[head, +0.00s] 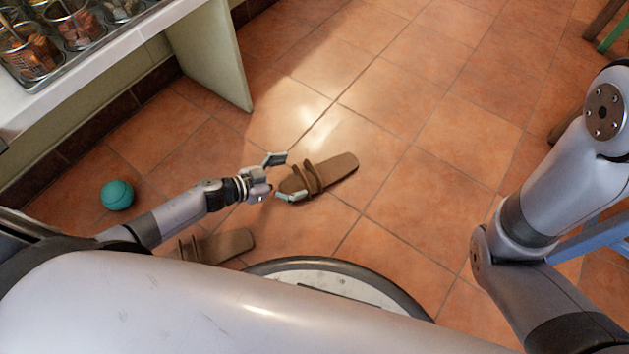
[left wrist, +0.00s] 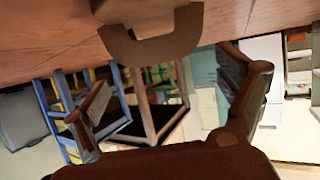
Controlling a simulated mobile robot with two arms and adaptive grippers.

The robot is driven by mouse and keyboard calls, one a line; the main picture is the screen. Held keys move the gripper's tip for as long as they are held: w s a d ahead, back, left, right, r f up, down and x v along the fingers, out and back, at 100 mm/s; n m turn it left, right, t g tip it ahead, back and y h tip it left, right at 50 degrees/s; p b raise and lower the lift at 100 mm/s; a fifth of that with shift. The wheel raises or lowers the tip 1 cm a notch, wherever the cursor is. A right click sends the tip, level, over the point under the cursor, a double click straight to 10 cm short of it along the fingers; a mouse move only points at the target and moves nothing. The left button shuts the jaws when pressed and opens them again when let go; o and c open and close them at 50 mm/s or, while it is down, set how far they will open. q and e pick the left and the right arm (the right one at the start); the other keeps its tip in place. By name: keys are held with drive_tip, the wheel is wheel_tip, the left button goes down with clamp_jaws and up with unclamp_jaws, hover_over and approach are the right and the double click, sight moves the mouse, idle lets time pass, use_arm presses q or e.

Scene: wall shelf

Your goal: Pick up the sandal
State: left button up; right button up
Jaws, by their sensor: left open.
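A brown sandal (head: 340,168) with raised straps lies on the tiled floor in the middle of the head view. My left gripper (head: 281,178) is open at the strap end of this sandal, with one finger on each side of that end. I cannot tell whether the fingers touch it. In the left wrist view a brown curved piece, apparently the sandal (left wrist: 165,47), shows at the top between the open fingers. A second brown sandal (head: 226,245) lies nearer my body, partly hidden by my left arm. My right gripper is out of view.
A teal ball (head: 117,195) lies on the floor at the left. A white counter (head: 95,75) with a tray of jars stands at the upper left, its side panel reaching the floor. Chair legs show at the right edge. The floor beyond the sandal is clear.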

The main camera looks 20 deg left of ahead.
sight(314, 171)
use_arm(q)
drive_tip(key=b+x, duration=0.1)
drive_tip(key=x, duration=0.1)
drive_tip(key=shift+w+d+f, duration=0.2)
drive_tip(key=shift+w, duration=0.05)
drive_tip(key=b+x, duration=0.4)
drive_tip(key=shift+d+f, duration=0.1)
drive_tip(key=shift+f, duration=0.15)
drive_tip(key=shift+w+d, duration=0.3)
drive_tip(key=shift+w, duration=0.05)
drive_tip(key=shift+c, duration=0.3)
drive_tip(key=c, duration=1.3)
